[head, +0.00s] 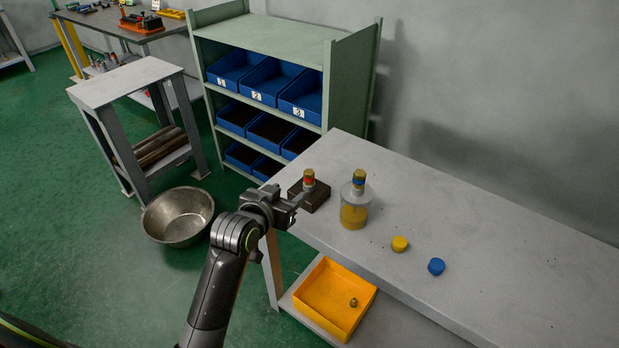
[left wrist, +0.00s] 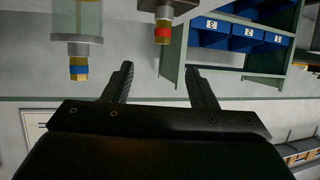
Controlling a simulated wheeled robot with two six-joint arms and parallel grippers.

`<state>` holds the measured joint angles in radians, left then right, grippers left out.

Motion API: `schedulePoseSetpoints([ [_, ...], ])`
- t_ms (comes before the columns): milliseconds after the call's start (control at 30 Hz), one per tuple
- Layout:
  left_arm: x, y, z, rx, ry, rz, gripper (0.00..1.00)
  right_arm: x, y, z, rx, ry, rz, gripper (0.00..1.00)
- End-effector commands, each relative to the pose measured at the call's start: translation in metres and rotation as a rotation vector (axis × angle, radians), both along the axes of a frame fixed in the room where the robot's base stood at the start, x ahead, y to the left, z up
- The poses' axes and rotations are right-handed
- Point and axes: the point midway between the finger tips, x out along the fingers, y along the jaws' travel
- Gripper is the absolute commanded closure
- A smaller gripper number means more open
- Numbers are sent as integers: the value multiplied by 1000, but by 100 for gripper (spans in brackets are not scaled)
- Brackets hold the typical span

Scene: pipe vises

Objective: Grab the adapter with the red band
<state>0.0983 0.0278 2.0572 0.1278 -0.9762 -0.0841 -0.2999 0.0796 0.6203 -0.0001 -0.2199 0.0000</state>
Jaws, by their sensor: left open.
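The adapter with the red band (head: 309,179) is a small brass-coloured piece standing upright on a dark brown block (head: 317,201) at the workbench's left end. My left gripper (head: 298,196) is open and empty, close to the block and adapter on their left side. In the left wrist view, which appears upside down, the red-banded adapter (left wrist: 162,33) lies beyond the gap between the open fingertips (left wrist: 160,70), roughly centred and apart from them. My right gripper is out of view.
A similar adapter with a blue band (head: 359,178) tops a clear jar (head: 354,214) just right of the block. A yellow cap (head: 400,244) and blue cap (head: 436,267) lie farther right. An orange tray (head: 318,308) sits on the lower shelf. A green rack (head: 275,33) stands behind.

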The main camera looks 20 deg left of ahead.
Motion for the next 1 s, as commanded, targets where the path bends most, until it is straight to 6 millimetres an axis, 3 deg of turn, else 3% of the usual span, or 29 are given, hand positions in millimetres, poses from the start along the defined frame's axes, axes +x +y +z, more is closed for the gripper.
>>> schedulePoseSetpoints([
  [600, 86, -10, -36, 0, 3, 0, 48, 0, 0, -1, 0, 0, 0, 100],
  [1000, 109, -13, -46, 1, 2, 1, 48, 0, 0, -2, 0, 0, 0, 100],
])
